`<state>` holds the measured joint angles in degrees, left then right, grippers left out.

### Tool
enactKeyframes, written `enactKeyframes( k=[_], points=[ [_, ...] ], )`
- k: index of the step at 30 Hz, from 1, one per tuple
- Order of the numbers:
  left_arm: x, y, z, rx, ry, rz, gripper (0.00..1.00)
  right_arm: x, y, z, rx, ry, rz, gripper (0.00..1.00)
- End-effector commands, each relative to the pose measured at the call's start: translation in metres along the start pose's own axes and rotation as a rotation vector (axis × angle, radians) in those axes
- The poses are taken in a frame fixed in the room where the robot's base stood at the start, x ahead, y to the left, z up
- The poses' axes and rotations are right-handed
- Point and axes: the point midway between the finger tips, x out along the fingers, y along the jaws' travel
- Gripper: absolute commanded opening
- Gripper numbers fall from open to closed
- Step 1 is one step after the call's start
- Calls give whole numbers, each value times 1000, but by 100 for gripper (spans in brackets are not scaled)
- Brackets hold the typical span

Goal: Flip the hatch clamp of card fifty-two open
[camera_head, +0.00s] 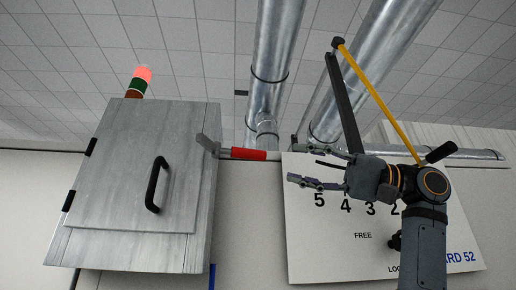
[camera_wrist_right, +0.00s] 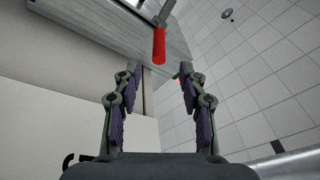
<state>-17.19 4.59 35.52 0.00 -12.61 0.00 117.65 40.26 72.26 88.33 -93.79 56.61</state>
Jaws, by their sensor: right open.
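The hatch clamp has a red handle (camera_head: 248,154) on a grey metal lever (camera_head: 207,143) at the upper right edge of the grey hatch box (camera_head: 130,180). The handle points right, nearly level. My right gripper (camera_head: 300,163) is open and empty to the right of the handle, its fingers pointing left towards it, with a gap between. In the right wrist view, the red handle (camera_wrist_right: 159,46) shows just beyond and between the open fingertips (camera_wrist_right: 158,70). My left gripper is not in view.
A black pull handle (camera_head: 157,184) is on the box front, and a red-green signal light (camera_head: 139,82) on its top. A white sign (camera_head: 325,245) ending in "RD 52" stands behind my right arm. A yellow bar (camera_head: 380,95) rises near the arm. Metal ducts (camera_head: 275,60) run overhead.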

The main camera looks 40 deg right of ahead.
Motion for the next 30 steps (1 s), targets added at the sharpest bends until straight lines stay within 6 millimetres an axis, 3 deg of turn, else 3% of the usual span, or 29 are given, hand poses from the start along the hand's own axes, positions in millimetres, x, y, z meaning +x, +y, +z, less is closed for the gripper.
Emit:
enactKeyframes(
  k=[15,27,30],
  points=[
    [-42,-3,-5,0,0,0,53,93,-2,-3,0,1,0,42],
    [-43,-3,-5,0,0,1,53,102,1,-1,0,4,-1,42],
    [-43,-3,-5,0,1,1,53,102,1,-1,0,4,-1,28]
  ],
)
